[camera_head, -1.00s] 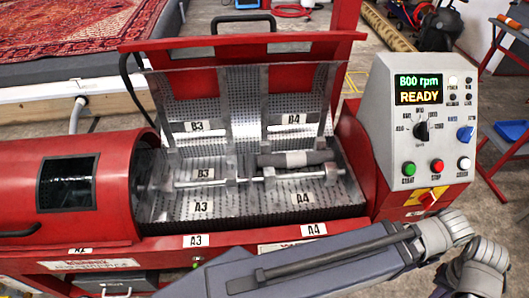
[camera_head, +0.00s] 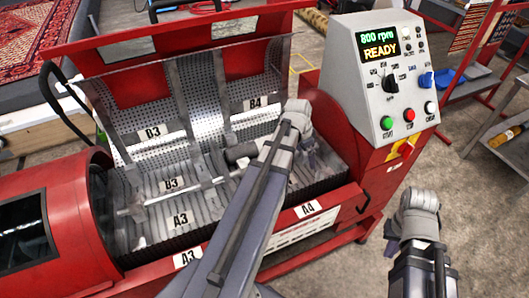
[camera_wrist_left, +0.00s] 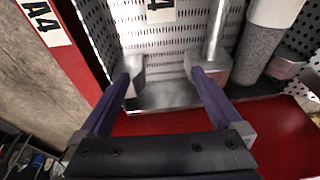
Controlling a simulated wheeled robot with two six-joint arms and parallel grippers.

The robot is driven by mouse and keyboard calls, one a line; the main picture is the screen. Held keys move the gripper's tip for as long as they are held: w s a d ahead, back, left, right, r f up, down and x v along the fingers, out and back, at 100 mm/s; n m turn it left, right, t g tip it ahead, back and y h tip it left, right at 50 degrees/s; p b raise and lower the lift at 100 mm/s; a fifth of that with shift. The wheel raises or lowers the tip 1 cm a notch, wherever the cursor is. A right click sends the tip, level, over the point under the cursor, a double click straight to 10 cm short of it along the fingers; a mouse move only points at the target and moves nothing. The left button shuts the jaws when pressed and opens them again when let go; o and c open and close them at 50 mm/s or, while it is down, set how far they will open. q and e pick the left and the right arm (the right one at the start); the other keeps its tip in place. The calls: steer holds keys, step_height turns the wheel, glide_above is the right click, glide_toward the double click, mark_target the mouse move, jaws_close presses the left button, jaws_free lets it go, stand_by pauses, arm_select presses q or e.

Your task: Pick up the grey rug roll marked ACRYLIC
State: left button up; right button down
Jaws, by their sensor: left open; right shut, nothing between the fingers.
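The grey rug roll (camera_head: 240,152) lies in the open drum of the red machine, partly hidden behind my left arm in the head view. In the left wrist view the roll (camera_wrist_left: 262,60) shows as a speckled grey cylinder with a pale band, right of my fingers. I cannot read any ACRYLIC marking on it. My left gripper (camera_wrist_left: 167,75) is open and empty over the drum's near side, with the roll outside its fingers. My right arm is at the lower right of the head view; its gripper does not show.
The red front panel with an A4 label (camera_wrist_left: 42,20) borders the drum. The raised lid (camera_head: 170,38) stands behind. The control box (camera_head: 380,80) stands right of the drum.

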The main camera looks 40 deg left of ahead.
mark_target(263, 141)
arm_select(q)
steer(key=a+f+b, duration=0.1)
steer(key=a, duration=0.5)
steer(key=a+f+t+b, duration=0.1)
steer(key=a, duration=0.6)
steer(key=a+t+b, duration=0.1)
steer(key=a, duration=0.6)
steer(key=shift+s+a+f+m+y, duration=0.2)
steer(key=shift+f+m+y, duration=0.1)
steer(key=shift+f+y, duration=0.1)
steer(key=b+x, duration=0.7)
steer(key=x, duration=0.1)
steer(key=shift+s+d, duration=0.1)
steer(key=shift+d, duration=0.05)
steer(key=shift+r, duration=0.1)
steer(key=shift+c, duration=0.2)
jaws_close()
